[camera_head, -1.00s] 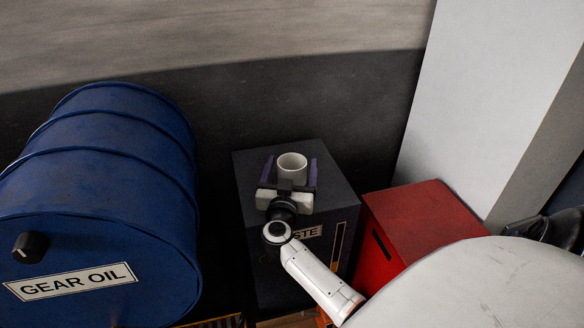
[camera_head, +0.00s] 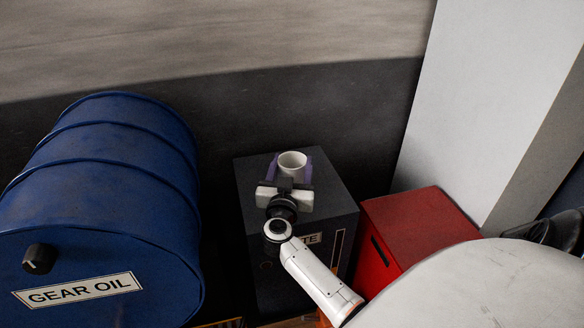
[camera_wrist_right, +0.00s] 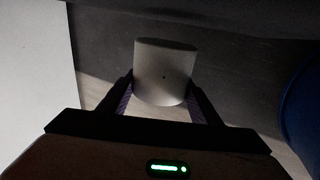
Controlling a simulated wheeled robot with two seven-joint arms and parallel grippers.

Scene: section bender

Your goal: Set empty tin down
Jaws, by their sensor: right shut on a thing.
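The tin (camera_head: 292,162) is a small white open-topped cylinder. It is upright, and its inside looks empty. My right gripper (camera_head: 290,172) is shut on it, with a purple-padded finger on each side. The tin is over the top of the dark box with a label ending in "TE" (camera_head: 330,190); I cannot tell whether it touches that top. In the right wrist view the pale tin (camera_wrist_right: 165,72) sits between the two fingers (camera_wrist_right: 163,98). My left gripper is out of view.
A red box (camera_head: 420,225) stands right of the dark box, before a pale pillar (camera_head: 480,110). A large pale rounded surface (camera_head: 480,285) fills the lower right.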

